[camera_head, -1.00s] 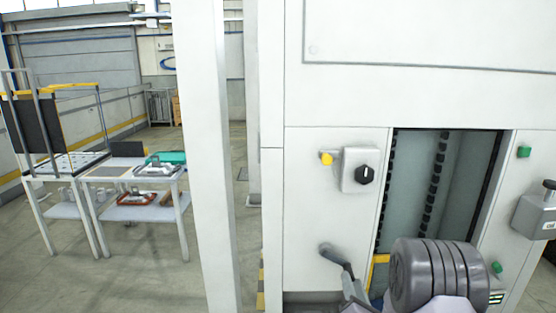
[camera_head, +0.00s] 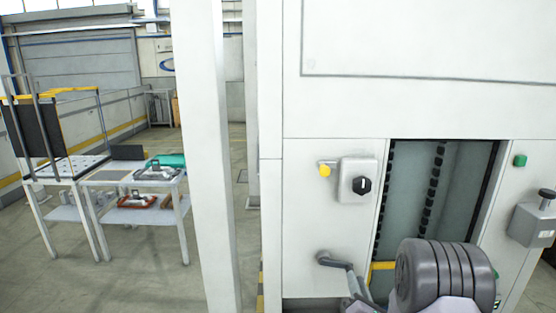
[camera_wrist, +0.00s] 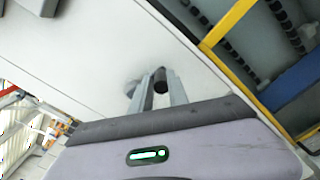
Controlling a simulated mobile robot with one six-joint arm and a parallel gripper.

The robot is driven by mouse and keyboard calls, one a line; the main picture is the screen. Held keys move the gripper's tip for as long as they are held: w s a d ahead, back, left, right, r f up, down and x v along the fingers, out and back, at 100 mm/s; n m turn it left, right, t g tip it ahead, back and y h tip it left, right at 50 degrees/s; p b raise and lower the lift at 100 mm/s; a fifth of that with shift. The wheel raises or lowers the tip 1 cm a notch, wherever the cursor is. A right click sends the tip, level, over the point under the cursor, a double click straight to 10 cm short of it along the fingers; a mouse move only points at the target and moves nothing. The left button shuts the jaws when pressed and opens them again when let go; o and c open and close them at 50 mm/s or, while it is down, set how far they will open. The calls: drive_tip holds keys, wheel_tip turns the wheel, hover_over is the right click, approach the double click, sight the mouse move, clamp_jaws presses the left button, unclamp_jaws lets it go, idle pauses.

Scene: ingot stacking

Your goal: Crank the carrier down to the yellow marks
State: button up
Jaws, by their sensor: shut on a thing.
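A grey crank (camera_head: 335,262) sits on the white machine panel, low and left of the tall opening. My gripper is shut on the crank's dark handle (camera_wrist: 161,80), which shows between its two fingers (camera_wrist: 158,92) in the wrist view. In the head view my grey arm hides most of the gripper. A yellow bar (camera_head: 383,266) shows at the lower left of the opening, and a yellow edge (camera_wrist: 228,22) shows in the wrist view. I cannot tell which part is the carrier; the lower opening is hidden by my arm.
A green button (camera_head: 519,160) and a grey box (camera_head: 533,222) are at the right. A white post (camera_head: 207,150) stands left, with work tables (camera_head: 90,185) beyond it.

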drive_tip(key=o, duration=0.4)
drive_tip(key=shift+a+r+p, duration=0.2)
drive_tip(key=shift+r+p, duration=0.4)
drive_tip(key=shift+r, duration=0.05)
drive_tip(key=shift+a+r+p, duration=0.2)
drive_tip(key=shift+r+p, duration=0.4)
drive_tip(key=shift+o, duration=0.6)
drive_tip(key=shift+f, duration=0.15)
drive_tip(key=shift+c, duration=0.3)
drive_tip(key=shift+o, duration=0.4)
drive_tip(key=shift+a+r+p, duration=0.1)
drive_tip(key=shift+r+p, duration=0.4)
drive_tip(key=shift+r, duration=0.1)
drive_tip(key=shift+o, duration=1)
drive_tip(key=shift+a, duration=0.15)
drive_tip(key=shift+r+p, duration=0.5)
drive_tip(key=shift+p, duration=0.05)
drive_tip(key=shift+o, duration=0.3)
